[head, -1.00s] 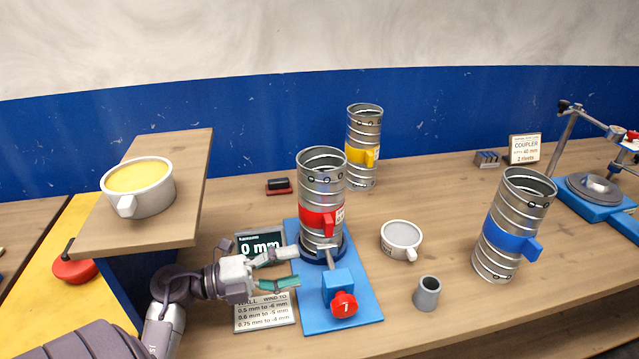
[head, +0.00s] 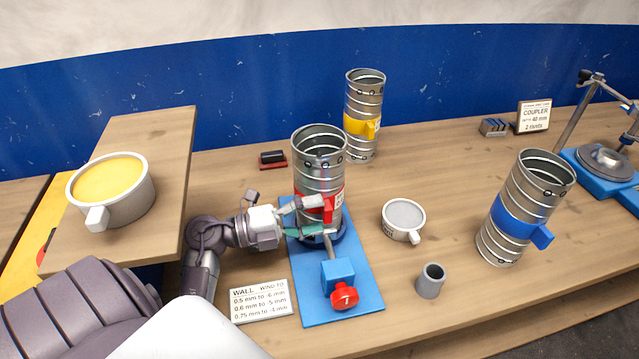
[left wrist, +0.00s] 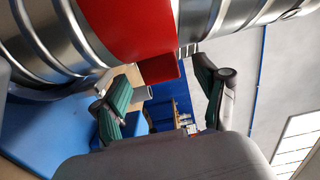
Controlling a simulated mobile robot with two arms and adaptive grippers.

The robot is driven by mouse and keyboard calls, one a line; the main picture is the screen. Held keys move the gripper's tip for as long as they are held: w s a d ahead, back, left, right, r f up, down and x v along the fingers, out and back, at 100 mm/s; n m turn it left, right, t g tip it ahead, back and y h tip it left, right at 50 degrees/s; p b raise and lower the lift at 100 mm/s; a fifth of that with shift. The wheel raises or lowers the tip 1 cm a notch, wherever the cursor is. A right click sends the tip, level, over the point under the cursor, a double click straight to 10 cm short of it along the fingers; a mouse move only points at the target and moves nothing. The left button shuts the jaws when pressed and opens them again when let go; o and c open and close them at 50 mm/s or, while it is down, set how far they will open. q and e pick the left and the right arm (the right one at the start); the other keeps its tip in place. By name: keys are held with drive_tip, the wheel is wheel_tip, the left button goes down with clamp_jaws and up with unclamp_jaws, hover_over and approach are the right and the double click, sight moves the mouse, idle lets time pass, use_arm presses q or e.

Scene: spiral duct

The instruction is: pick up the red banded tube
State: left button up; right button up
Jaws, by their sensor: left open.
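The red banded tube (head: 318,169) is a ribbed metal cylinder standing upright in a dark ring on a blue fixture (head: 352,300). Its red band has a tab and a white label. My left gripper (head: 318,217) is open at the tube's lower left, its fingers level with the red band. In the left wrist view, the tube with its red band (left wrist: 128,28) fills the top, and the open green-padded fingers (left wrist: 165,95) lie below it, with the red tab (left wrist: 160,69) showing between them. I cannot tell whether a finger touches the tab. My right gripper is not in view.
A yellow banded tube (head: 363,103) stands behind and a blue banded tube (head: 519,213) to the right. A grey cup (head: 403,217) and a small grey cylinder (head: 430,281) stand nearby. A raised wooden shelf (head: 165,135) holds a yellow-filled cup at left. The fixture has a red knob (head: 344,296).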

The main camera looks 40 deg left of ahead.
use_arm(q)
drive_tip(key=shift+x, duration=1.1)
clamp_jaws()
